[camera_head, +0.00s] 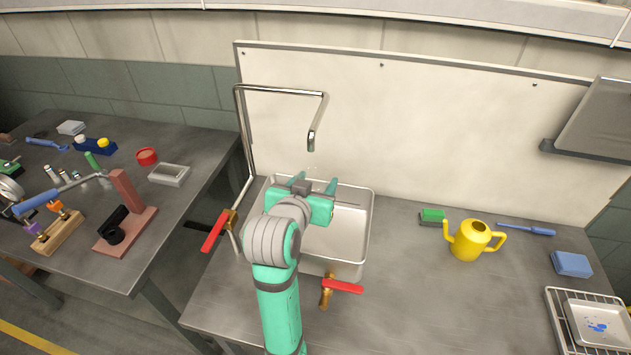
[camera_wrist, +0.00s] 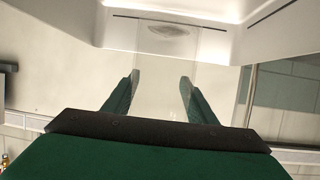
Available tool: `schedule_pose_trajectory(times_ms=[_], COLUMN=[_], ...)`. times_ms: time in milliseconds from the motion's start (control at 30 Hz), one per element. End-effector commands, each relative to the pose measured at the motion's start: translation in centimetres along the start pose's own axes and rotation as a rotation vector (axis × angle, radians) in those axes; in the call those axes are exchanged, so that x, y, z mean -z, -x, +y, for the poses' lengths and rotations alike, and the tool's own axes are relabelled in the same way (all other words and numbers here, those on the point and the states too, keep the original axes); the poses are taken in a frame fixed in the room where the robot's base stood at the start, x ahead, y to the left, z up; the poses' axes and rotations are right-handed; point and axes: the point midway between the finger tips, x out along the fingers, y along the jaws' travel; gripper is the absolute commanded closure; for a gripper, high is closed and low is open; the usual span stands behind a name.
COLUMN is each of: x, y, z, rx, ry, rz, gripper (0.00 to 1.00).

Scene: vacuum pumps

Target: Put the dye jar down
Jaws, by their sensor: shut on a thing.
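My gripper (camera_head: 314,184) is over the left part of the steel sink (camera_head: 348,240), below the spout. In the wrist view, my gripper (camera_wrist: 160,79) has its two fingers on either side of a faint, see-through shape. This looks like the clear dye jar (camera_wrist: 163,58), held between the fingertips. Its outline is hard to make out, and I cannot tell its tilt or whether it touches the sink. In the head view the jar is barely visible, and my wrist covers part of the sink.
A bent metal tap (camera_head: 314,139) hangs above the sink. Red-handled valves (camera_head: 215,231) (camera_head: 343,286) stand beside it. A yellow watering can (camera_head: 468,240), green sponge (camera_head: 432,216) and wire rack (camera_head: 556,310) are to the right. The counter (camera_head: 420,290) between is clear.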

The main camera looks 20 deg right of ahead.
Motion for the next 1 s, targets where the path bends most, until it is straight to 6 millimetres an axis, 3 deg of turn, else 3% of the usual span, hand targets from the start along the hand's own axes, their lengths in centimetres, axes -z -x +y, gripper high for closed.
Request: schedule_pose_trajectory(times_ms=[500,1000], x=[-4.0,-4.6], y=[-1.6,-1.9], z=[-0.1,-0.1], rx=[0.000,0.001], ry=[0.002,0.001], rz=[-0.002,-0.001], gripper=[0.75,0.75])
